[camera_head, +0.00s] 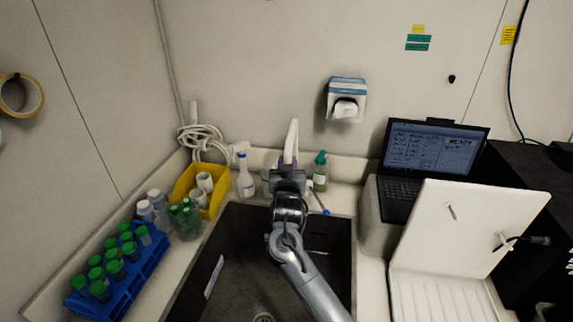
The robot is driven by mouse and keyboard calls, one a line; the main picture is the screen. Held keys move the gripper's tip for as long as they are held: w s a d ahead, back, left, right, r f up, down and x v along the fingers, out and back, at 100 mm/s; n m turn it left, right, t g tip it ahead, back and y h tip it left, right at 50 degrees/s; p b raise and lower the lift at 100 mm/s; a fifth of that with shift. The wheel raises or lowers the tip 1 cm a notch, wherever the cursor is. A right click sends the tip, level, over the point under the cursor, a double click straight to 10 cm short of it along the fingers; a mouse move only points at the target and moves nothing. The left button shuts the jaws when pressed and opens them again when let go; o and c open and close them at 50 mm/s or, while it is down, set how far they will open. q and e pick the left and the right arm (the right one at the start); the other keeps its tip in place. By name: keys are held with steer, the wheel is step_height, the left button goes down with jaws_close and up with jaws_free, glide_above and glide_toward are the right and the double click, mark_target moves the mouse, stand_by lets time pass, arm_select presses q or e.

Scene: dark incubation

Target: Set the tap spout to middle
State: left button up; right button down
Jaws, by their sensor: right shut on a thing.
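The tap's pale spout (292,138) rises at the back edge of the dark sink, roughly at its middle. My right gripper (288,172) is at the tap and shut on the spout; its fingers and wrist hide the lower part of the tap and the exact contact. A thin rod with a blue tip (326,212) sticks out just right of the gripper. My right arm reaches over the sink (235,260) from the lower right. My left gripper is not in view.
A spray bottle (245,177) stands left of the tap and a green-topped bottle (320,172) right of it. Left are a yellow bin (186,183) and a blue tube rack (150,262). Right are a laptop (430,150) and an open white lid (460,225).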

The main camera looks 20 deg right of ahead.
steer(key=c, duration=1)
jaws_free()
steer(key=shift+o, duration=0.2)
steer(key=b+v, duration=0.2)
steer(key=v, duration=0.8)
steer(key=shift+s+a+b, duration=0.2)
steer(key=shift+s+b, duration=0.15)
steer(key=shift+b, duration=0.05)
